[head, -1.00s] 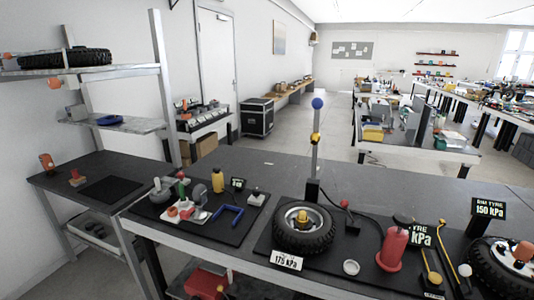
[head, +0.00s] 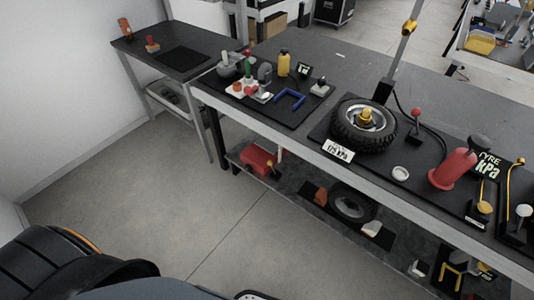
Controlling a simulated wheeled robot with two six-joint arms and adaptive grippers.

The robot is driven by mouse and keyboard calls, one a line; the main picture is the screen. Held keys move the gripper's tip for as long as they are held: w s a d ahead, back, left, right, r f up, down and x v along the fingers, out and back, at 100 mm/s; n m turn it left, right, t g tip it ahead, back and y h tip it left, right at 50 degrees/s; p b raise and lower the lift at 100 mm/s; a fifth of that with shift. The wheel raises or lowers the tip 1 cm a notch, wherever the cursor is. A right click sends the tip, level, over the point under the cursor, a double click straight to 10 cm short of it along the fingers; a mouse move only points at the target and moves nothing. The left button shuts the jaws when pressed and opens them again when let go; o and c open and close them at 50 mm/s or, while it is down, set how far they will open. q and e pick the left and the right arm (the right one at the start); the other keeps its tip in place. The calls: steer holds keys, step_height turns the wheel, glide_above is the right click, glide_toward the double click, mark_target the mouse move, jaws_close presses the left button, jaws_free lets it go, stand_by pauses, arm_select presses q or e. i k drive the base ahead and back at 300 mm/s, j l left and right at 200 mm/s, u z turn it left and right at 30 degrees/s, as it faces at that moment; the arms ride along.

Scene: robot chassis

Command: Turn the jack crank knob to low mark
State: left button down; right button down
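A red jack-like body (head: 258,160) sits on the lower shelf under the long workbench, left of the middle in the head view. A small orange-yellow knob (head: 270,164) shows at its right side; I cannot tell for sure that this is the crank knob. Any low mark is too small to read. Neither of my grippers is in view, and nothing is seen touching the red body.
The long workbench (head: 285,50) carries a tyre (head: 364,124), a red cylinder (head: 453,170) and a mat of small tools. The lower shelf (head: 292,192) holds another tyre (head: 350,203) and small parts. The grey floor (head: 120,195) before the bench is clear.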

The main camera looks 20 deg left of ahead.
mark_target(248, 168)
steer(key=i+j+z, duration=0.2)
steer(key=j+z, duration=0.2)
steer(key=j, duration=1.75)
steer(key=k+j+z, duration=0.1)
steer(key=j+z, duration=0.3)
steer(key=j, duration=1.75)
